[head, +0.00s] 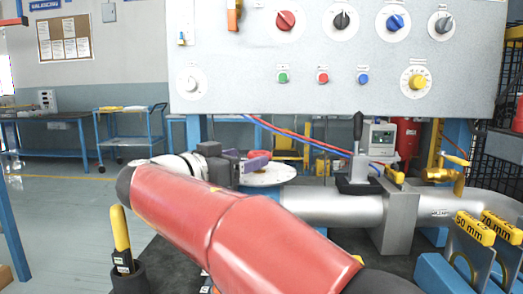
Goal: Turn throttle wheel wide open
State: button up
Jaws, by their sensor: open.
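My gripper (243,158) is open, with its purple-tipped fingers pointing right, in the middle of the head view. A pale round disc (284,174) lies just behind and below the fingers, at the left end of a grey pipe (318,207). It may be the throttle wheel, but I cannot tell. My red arm hides its lower part and the near part of the pipe. I cannot tell whether the fingers touch the disc. Nothing shows between the fingers.
A black lever (358,130) stands upright on the pipe. A grey panel (240,85) with coloured knobs and buttons hangs above. Yellow-labelled plates (475,228) stand at right. A yellow-handled tool (121,232) stands in a black holder at left. Open floor lies further left.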

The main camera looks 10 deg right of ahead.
aim_at(264, 151)
jog(key=p+x, duration=0.1)
jog(key=x, duration=0.6)
jog(key=shift+d, duration=0.15)
jog(key=c, duration=1)
